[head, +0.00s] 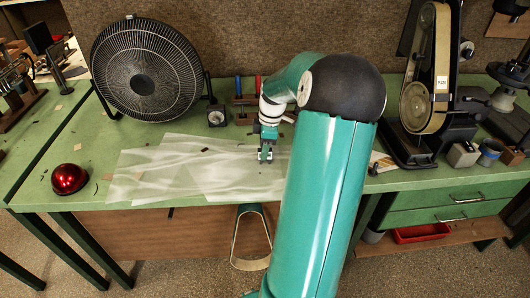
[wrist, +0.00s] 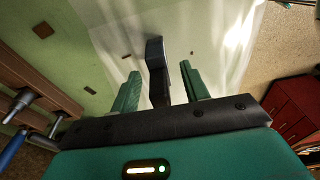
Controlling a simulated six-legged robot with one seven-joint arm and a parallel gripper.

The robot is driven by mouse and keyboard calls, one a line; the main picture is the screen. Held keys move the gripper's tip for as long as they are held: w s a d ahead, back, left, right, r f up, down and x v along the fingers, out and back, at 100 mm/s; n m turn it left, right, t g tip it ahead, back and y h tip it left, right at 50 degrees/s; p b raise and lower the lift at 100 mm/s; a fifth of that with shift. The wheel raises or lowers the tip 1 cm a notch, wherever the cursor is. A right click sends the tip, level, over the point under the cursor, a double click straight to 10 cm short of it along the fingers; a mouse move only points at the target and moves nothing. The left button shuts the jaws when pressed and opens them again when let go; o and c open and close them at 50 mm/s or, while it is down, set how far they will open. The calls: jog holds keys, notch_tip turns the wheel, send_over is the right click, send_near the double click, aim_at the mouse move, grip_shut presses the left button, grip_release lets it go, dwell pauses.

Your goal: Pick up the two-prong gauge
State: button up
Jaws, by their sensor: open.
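My gripper (head: 265,158) is low over the green workbench, above the crumpled clear sheet. In the wrist view, its two green fingers (wrist: 160,69) are apart. A dark, angular upright piece (wrist: 155,55) stands between them, with a gap visible on each side. It looks like the two-prong gauge, but I cannot make out two separate prongs. Its lower end is hidden behind the dark gripper body. In the head view the gripper and arm hide most of this spot.
The clear sheet (head: 130,178) covers the bench middle. A black fan (head: 145,75) and a small dial block (head: 216,117) stand behind. A red dome (head: 69,178) sits left, a belt sander (head: 425,90) right. Handled tools (wrist: 20,103) lie left in the wrist view.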

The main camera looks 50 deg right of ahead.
grip_shut()
dwell(0.3)
